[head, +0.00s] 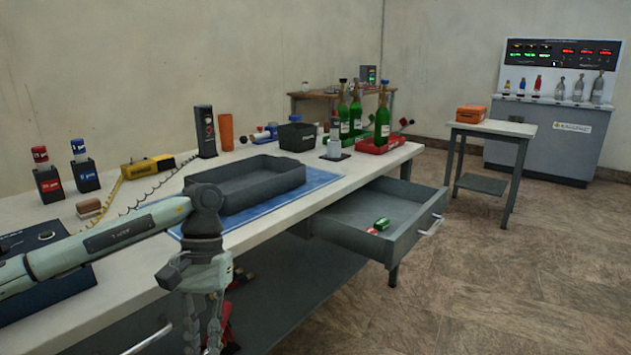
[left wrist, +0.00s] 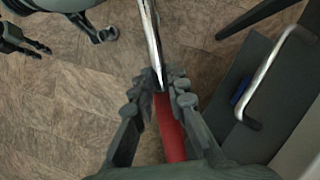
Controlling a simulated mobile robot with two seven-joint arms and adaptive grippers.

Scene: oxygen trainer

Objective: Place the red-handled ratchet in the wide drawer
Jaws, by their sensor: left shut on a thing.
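My left gripper (head: 205,335) hangs in front of the workbench in the head view. In the left wrist view the left gripper (left wrist: 165,88) is shut on the red-handled ratchet (left wrist: 172,135). The red handle lies between the fingers, and the bright metal shaft runs out past the fingertips; its far end is cut off by the frame. The wide drawer (head: 346,234) stands pulled open to the right, with a small red item (head: 372,231) and a green item (head: 382,224) inside. A dark two-pronged part at the upper left of the wrist view may be my right gripper (left wrist: 38,48).
A grey tray (head: 207,180) sits on a blue mat on the workbench (head: 135,215). A metal drawer handle (left wrist: 270,70) is right of the gripper. Floor (head: 470,290) right of the drawer is clear.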

